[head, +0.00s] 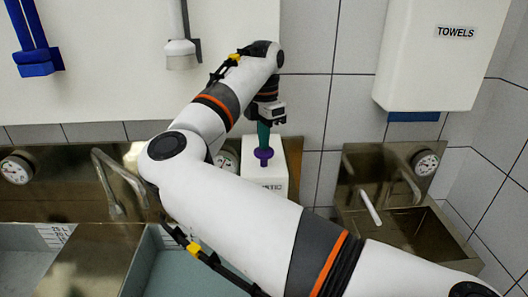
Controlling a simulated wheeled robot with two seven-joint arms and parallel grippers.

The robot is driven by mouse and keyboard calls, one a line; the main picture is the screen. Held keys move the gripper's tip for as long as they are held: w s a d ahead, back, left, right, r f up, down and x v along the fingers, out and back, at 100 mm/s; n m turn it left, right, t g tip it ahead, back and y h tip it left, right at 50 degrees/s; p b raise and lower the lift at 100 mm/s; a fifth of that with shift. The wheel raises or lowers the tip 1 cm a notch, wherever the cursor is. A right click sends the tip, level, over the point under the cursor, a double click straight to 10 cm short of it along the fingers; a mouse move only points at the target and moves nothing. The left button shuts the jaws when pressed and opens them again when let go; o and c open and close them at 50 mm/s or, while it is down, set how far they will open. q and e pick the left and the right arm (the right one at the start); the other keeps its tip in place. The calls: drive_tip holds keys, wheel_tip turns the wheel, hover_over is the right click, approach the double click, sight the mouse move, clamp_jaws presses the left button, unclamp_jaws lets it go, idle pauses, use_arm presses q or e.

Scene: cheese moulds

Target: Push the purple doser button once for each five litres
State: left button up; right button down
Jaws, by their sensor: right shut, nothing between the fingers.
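The purple doser button (263,154) sits on a white doser box (265,174) by the wall, right of the picture's middle. My right gripper (263,145) points down over the button, with its teal fingers shut and empty. The fingertips meet the button's top in the picture; I cannot tell whether they press it. My right arm hides the box's left part and much of its front lettering. A vat (61,236) at the lower left bears a litre scale, only partly readable. My left gripper is not in view.
A metal tap (112,188) stands left of my arm, and a dial (16,170) is at the far left. A small sink (408,222) with another dial (426,162) is at the right, below a towel dispenser (440,60). A second basin (165,275) is partly behind my arm.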

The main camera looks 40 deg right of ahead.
drive_tip(key=shift+f+b, duration=1.15)
drive_tip(key=shift+f, duration=0.4)
drive_tip(key=shift+r, duration=0.15)
drive_tip(key=shift+r+p, duration=2)
drive_tip(key=shift+r, duration=1.5)
